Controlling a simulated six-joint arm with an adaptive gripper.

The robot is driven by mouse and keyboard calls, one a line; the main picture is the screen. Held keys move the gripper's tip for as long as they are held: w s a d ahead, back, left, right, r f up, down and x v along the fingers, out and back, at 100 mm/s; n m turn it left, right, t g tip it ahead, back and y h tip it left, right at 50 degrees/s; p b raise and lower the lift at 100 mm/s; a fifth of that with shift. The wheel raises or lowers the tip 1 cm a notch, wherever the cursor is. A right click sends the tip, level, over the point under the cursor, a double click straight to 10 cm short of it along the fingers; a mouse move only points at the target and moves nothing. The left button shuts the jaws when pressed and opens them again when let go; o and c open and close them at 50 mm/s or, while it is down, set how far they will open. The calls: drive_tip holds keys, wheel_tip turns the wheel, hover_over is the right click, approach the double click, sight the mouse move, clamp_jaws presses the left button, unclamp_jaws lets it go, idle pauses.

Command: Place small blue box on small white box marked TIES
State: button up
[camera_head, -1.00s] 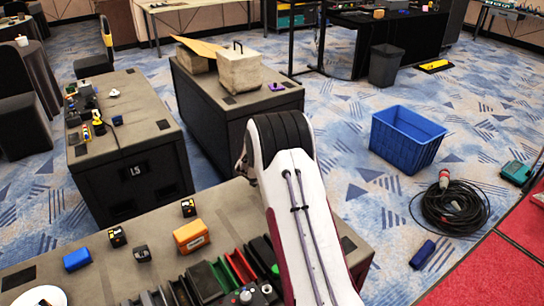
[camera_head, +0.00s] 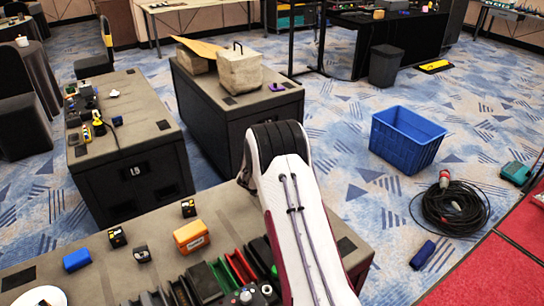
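A small blue box (camera_head: 77,260) lies on the near grey table at the lower left. A white object (camera_head: 40,296) sits near it at the bottom left, cut off by the picture edge. I cannot read any TIES marking on it, so I cannot tell whether it is the white box. My arm rises from the bottom centre over the right part of the table. It blocks the view beyond it, and my gripper's fingers do not show. Nothing visible touches the blue box.
On the near table (camera_head: 232,213) stand small black boxes (camera_head: 117,237), (camera_head: 142,254), (camera_head: 188,208) and an orange box (camera_head: 191,236). A row of dark, red and green slots (camera_head: 240,266) and a black controller (camera_head: 250,295) lie beside my arm. A blue crate (camera_head: 407,139) stands on the floor.

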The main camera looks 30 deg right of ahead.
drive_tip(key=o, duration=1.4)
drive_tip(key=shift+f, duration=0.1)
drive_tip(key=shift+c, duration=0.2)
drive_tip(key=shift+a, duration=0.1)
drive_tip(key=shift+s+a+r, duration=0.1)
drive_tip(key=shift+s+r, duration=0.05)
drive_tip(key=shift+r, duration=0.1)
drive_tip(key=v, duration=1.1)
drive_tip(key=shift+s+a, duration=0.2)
